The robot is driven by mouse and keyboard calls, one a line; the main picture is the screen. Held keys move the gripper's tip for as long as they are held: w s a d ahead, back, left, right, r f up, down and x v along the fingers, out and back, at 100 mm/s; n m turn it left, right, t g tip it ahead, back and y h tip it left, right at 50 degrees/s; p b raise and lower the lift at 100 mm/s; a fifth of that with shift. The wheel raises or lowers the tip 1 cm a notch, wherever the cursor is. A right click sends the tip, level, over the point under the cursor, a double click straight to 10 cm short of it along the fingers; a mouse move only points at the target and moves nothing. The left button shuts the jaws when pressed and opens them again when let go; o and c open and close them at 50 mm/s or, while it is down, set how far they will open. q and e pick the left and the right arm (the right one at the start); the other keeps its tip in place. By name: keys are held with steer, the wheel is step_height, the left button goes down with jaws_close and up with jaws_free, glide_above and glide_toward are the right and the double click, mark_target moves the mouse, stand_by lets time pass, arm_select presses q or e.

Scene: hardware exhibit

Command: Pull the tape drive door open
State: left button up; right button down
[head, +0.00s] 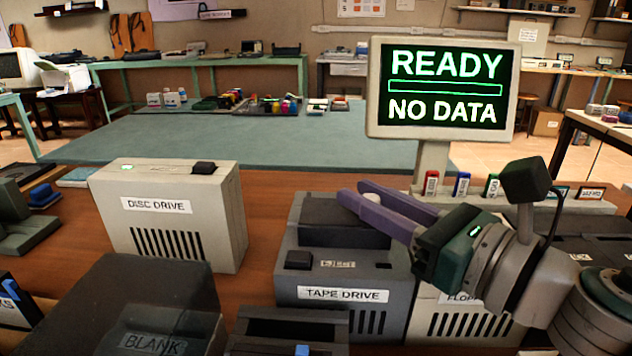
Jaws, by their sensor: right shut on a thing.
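The dark grey tape drive (345,280) stands in the middle front of the head view, with a "TAPE DRIVE" label and an "EJECT" label on it. Its black door (340,232) is at the top back of the drive. My right gripper (352,192) reaches in from the right, its purple fingers lying over the door's upper edge and shut on it. The fingers hide part of that edge, so how far the door stands open is hard to tell.
A beige disc drive (170,215) stands to the left. A floppy drive (455,315) is close on the right, partly under my arm. A monitor (440,90) reading "READY NO DATA" stands behind. A dark "BLANK" cartridge (160,305) is at front left.

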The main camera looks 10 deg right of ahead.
arm_select(q)
steer(key=shift+a, duration=0.1)
stand_by(0.3)
arm_select(e)
steer(key=shift+w+f, duration=0.1)
steer(key=shift+w, duration=0.1)
steer(key=shift+w+d+f+b, duration=0.1)
steer(key=shift+w+d+b, duration=0.15)
steer(key=shift+w+b, duration=0.35)
steer(key=shift+w+d+f+b, duration=0.1)
steer(key=shift+w+d+b, duration=0.1)
steer(key=shift+w+b, duration=0.35)
steer(key=shift+w+d+r, duration=0.15)
steer(key=shift+w, duration=0.5)
steer(key=shift+w+d+r, duration=0.1)
steer(key=shift+w+d, duration=0.05)
steer(key=shift+w, duration=0.45)
steer(key=shift+w+d, duration=0.1)
arm_select(q)
steer(key=shift+w+d+f, duration=0.15)
steer(key=shift+w+f, duration=0.2)
steer(key=shift+f, duration=0.25)
steer(key=shift+w+d+f, duration=0.15)
steer(key=shift+w+f, duration=0.2)
steer(key=shift+f, duration=0.25)
arm_select(e)
steer(key=c, duration=0.7)
jaws_free()
